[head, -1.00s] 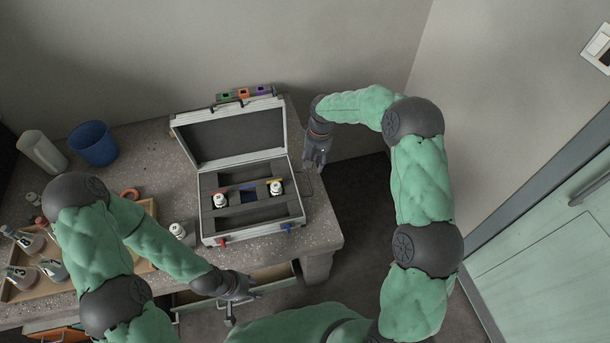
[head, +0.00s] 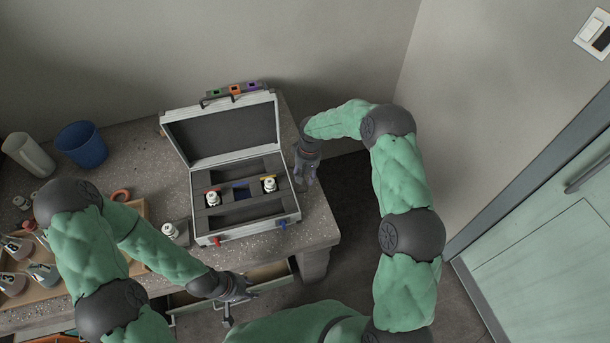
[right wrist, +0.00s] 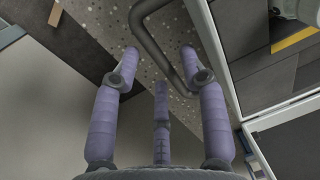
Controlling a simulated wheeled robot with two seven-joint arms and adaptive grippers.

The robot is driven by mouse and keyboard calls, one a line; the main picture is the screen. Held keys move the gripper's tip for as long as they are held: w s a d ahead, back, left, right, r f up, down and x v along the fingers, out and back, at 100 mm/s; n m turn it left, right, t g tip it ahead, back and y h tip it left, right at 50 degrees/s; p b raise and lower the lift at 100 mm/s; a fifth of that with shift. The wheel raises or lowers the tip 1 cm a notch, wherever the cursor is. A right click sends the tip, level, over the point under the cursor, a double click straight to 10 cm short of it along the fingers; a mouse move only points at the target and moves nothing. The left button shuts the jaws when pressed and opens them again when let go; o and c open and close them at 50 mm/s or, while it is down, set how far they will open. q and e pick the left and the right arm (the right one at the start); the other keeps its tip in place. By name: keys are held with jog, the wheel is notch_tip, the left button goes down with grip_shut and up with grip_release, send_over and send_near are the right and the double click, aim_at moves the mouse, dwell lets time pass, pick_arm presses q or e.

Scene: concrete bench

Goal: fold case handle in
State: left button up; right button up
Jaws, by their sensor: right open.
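The open silver case (head: 247,232) stands on the bench with its lid (head: 222,130) raised. Its dark grey handle (right wrist: 147,40) shows in the right wrist view as a bent bar that sticks out from the case's right side, over the speckled bench top. In the head view the handle is hidden around my right gripper (head: 305,178), which is close beside the case's right wall. In the right wrist view this gripper (right wrist: 160,75) is open, with the handle bar ahead of and between its fingertips; contact cannot be told. My left gripper (head: 240,289) is low in front of the bench, apart from the case.
Two small bottles (head: 212,198) sit in the case's foam. Another bottle (head: 171,231) stands left of the case. A wooden tray (head: 148,212) with flasks, a blue cup (head: 82,145) and a pale cup (head: 28,154) are further left. The bench's right edge is near the case.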

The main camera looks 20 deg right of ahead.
grip_shut()
